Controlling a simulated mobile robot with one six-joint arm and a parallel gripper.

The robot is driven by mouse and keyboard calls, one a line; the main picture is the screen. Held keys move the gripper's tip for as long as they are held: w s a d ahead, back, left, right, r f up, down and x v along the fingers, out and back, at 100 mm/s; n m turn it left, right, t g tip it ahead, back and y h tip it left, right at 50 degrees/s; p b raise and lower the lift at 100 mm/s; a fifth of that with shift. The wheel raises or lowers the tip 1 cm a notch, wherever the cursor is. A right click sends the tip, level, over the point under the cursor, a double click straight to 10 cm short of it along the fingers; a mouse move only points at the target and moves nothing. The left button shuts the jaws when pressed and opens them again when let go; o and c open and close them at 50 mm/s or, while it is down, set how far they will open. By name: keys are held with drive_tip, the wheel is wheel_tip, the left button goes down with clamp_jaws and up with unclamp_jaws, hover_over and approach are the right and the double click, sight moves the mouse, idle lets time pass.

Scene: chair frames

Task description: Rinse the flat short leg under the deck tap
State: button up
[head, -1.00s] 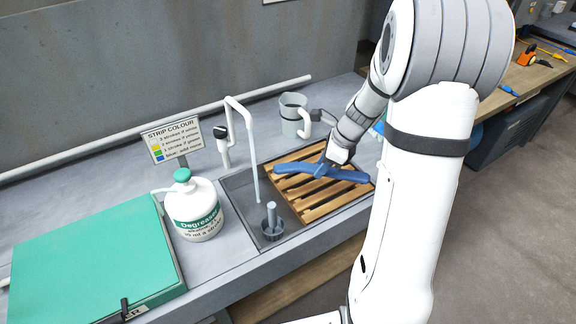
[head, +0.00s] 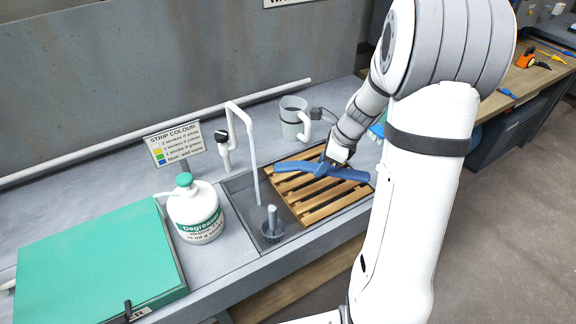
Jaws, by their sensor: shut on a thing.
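The flat short leg looks to be the long blue bar (head: 348,174) over the sink's right part. My gripper (head: 326,162) is shut on the bar near its middle, and the fingertips are mostly hidden. The bar lies roughly level above a wooden slatted rack (head: 312,213); I cannot tell if it touches the slats. The deck tap (head: 256,150) is a white bent pipe with its spout pointing down over the sink's left part, left of the bar. Its black-topped lever (head: 222,137) stands left of it. No water shows at the spout.
A grey basket with an upright post (head: 272,228) stands in the sink (head: 240,190) below the spout. A degreaser jug (head: 194,212), a strip colour sign (head: 174,143) and a green-lidded box (head: 95,262) are on the left. A grey mug (head: 293,116) stands behind the rack.

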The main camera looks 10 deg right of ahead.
wheel_tip(320, 180, up, 15)
drive_tip(key=p, duration=0.9)
drive_tip(key=shift+p, duration=0.4)
